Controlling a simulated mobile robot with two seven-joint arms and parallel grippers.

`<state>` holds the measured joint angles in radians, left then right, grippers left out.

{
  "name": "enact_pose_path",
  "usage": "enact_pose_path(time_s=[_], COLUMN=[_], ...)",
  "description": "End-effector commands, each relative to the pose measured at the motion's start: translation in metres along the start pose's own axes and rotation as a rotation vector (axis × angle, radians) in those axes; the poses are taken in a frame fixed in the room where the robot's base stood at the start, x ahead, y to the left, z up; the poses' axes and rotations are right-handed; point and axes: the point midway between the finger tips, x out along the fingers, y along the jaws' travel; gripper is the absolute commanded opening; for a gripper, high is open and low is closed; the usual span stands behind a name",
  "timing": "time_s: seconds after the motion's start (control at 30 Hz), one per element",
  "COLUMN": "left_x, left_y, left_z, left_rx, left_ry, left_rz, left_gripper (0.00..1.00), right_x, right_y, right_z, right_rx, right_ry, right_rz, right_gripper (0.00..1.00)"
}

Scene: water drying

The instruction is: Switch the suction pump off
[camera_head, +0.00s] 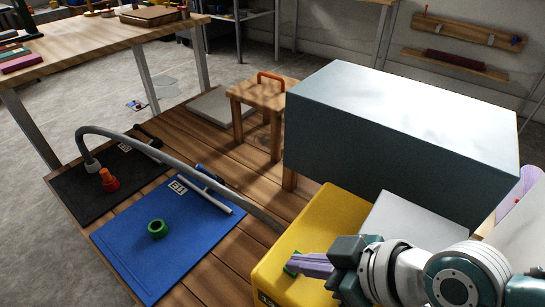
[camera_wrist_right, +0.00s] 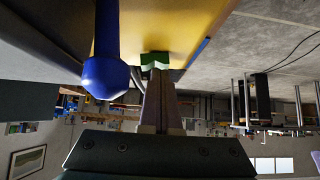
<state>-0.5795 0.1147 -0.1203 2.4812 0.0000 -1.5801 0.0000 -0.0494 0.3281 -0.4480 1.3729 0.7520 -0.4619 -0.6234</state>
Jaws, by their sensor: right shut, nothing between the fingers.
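The suction pump appears to be the yellow box (camera_head: 335,215) at the lower middle of the head view, and its yellow face (camera_wrist_right: 185,25) fills the top of the wrist view. A small green switch-like part (camera_head: 291,265) is on it and also shows in the wrist view (camera_wrist_right: 154,59). My right gripper (camera_head: 300,264) is shut and empty, its purple fingertips at the green part. They partly cover it in the head view; contact is hard to tell. In the wrist view the fingertips (camera_wrist_right: 160,75) sit just below it. My left gripper is not in view.
A blue round-ended part (camera_wrist_right: 103,75) is close left of the fingers in the wrist view. A grey hose (camera_head: 190,155) arches over a black mat (camera_head: 75,190) and blue mat (camera_head: 130,255). A large dark box (camera_head: 400,140) stands behind the pump, beside a wooden stool (camera_head: 262,92).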

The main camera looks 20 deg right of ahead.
Motion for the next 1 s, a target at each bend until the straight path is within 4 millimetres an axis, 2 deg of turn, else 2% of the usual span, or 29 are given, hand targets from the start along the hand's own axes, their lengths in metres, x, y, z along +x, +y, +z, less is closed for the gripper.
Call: enact_pose_path(time_s=[0.03,0.4,0.63,1.0], left_x=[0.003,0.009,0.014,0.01], left_y=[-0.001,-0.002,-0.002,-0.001], left_z=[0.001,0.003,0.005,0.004], left_rx=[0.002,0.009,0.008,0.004], left_ry=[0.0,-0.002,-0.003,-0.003], left_rz=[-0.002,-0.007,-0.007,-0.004], left_gripper=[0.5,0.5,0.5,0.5], right_x=[0.002,0.003,0.002,-0.001], right_y=[-0.001,0.005,0.017,0.017], right_z=[0.01,0.014,0.015,0.011], right_rx=[0.003,-0.001,-0.003,0.0], right_ry=[-0.02,-0.03,-0.03,-0.03], right_rz=[-0.006,-0.008,-0.005,-0.005], right_gripper=[0.0,0.0,0.0,0.0])
